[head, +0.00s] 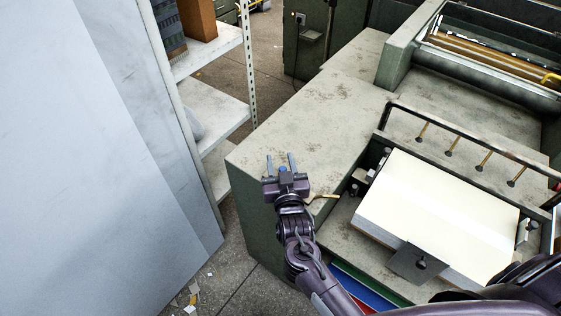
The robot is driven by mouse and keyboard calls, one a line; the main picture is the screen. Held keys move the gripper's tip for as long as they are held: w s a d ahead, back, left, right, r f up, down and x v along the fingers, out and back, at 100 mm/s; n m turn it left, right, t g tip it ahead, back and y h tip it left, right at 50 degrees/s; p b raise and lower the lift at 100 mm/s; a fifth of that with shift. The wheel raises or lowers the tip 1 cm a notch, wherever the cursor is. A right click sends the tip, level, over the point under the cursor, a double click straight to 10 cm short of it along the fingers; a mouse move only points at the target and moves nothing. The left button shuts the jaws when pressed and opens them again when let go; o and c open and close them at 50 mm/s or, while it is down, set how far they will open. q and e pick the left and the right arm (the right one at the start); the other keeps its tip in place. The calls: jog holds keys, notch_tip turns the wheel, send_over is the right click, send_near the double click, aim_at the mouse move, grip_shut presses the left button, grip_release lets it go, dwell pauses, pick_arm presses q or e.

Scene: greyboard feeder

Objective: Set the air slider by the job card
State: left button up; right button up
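My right gripper (281,162) is above the worn green top of the feeder's side housing (330,95). I cannot make out a job card or a marked air slider in this view. The pale board stack (440,205) lies in the feeder to the right, with a grey plate (420,262) at its front edge. My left gripper is out of view.
A bar with several brass tubes (450,146) spans behind the stack; rollers (480,62) lie beyond. A white shelf rack (212,115) with a brown box (197,18) stands left, behind a large pale panel (75,160). Scraps litter the floor.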

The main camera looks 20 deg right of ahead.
jog(key=s+a+b, duration=0.1)
jog(key=s, duration=0.6)
jog(key=shift+s, duration=0.2)
